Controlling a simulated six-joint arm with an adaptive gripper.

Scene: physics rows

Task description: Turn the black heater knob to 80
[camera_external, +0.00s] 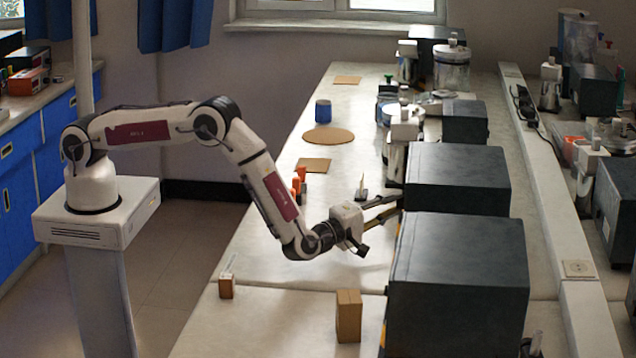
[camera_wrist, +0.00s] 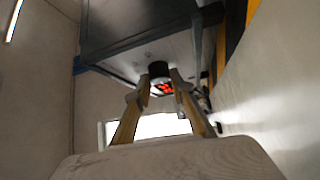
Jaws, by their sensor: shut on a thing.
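The black heater knob (camera_wrist: 158,70) shows in the wrist view on the front panel of a dark box-shaped heater (camera_wrist: 130,20). My gripper (camera_wrist: 160,80) is shut on the knob, with one fingertip on each side of it. A red lit display (camera_wrist: 163,88) sits beside the knob, partly hidden by the fingers. In the external view my gripper (camera_external: 398,206) reaches the front side of the dark heater boxes, and the knob is hidden there. I cannot read the dial value or the display.
Two large dark boxes (camera_external: 456,178) (camera_external: 458,285) stand close together by my gripper. A wooden block (camera_external: 348,316) and a smaller one (camera_external: 226,287) stand at the near table edge. Orange-capped items (camera_external: 299,182) and a blue cup (camera_external: 323,110) stand further back.

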